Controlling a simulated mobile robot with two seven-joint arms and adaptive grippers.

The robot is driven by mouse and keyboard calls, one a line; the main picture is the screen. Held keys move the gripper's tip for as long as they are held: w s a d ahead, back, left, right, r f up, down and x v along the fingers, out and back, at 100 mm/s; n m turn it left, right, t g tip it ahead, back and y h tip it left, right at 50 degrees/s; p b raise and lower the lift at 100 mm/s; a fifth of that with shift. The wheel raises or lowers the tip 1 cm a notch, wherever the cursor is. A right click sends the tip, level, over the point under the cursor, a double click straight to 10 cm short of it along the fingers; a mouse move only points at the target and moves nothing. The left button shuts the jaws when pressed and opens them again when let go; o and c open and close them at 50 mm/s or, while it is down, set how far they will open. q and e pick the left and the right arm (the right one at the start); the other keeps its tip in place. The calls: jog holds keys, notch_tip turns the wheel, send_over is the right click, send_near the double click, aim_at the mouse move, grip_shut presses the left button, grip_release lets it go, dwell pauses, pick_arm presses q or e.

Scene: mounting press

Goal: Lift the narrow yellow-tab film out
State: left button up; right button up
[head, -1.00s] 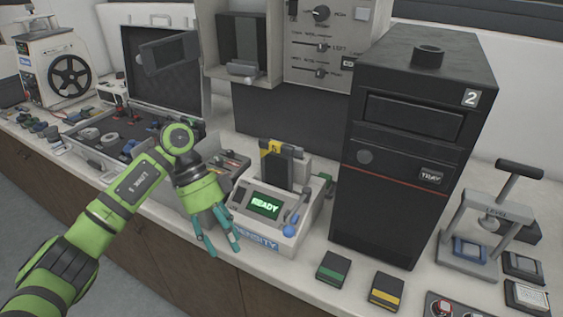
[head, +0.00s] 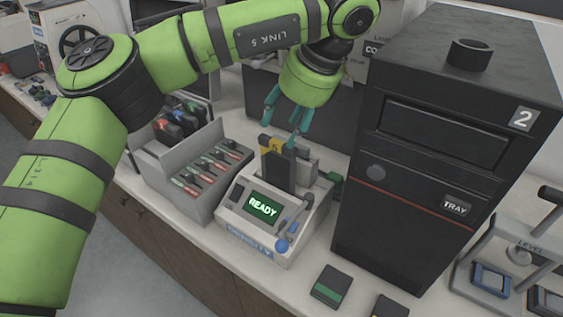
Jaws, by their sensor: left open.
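The dark film with a yellow tab (head: 267,145) stands upright in the slot of the grey density reader (head: 262,212), whose screen reads READY. Its lower part is hidden inside the reader. My left gripper (head: 284,122) points down from above, with its teal fingers apart just over the top of the film. One finger is on the left and one is to the right near the tab. I cannot tell whether either finger touches the film. My right gripper is not in view.
A tall black cabinet marked 2 (head: 403,215) stands close on the right. A grey rack of tools (head: 185,185) is on the left of the reader. A green-striped block (head: 331,287) lies at the front, and a press (head: 518,255) stands at the far right.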

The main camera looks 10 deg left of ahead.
aim_at(276, 143)
pick_arm(q)
jog(key=p+x, duration=0.1)
jog(key=x, duration=0.3)
jog(key=shift+s+a+f+p, duration=0.1)
jog(key=shift+s+f+p, duration=0.05)
jog(key=shift+f+p, duration=0.2)
jog(key=shift+f, duration=0.15)
jog(key=shift+s+a, duration=0.1)
grip_shut()
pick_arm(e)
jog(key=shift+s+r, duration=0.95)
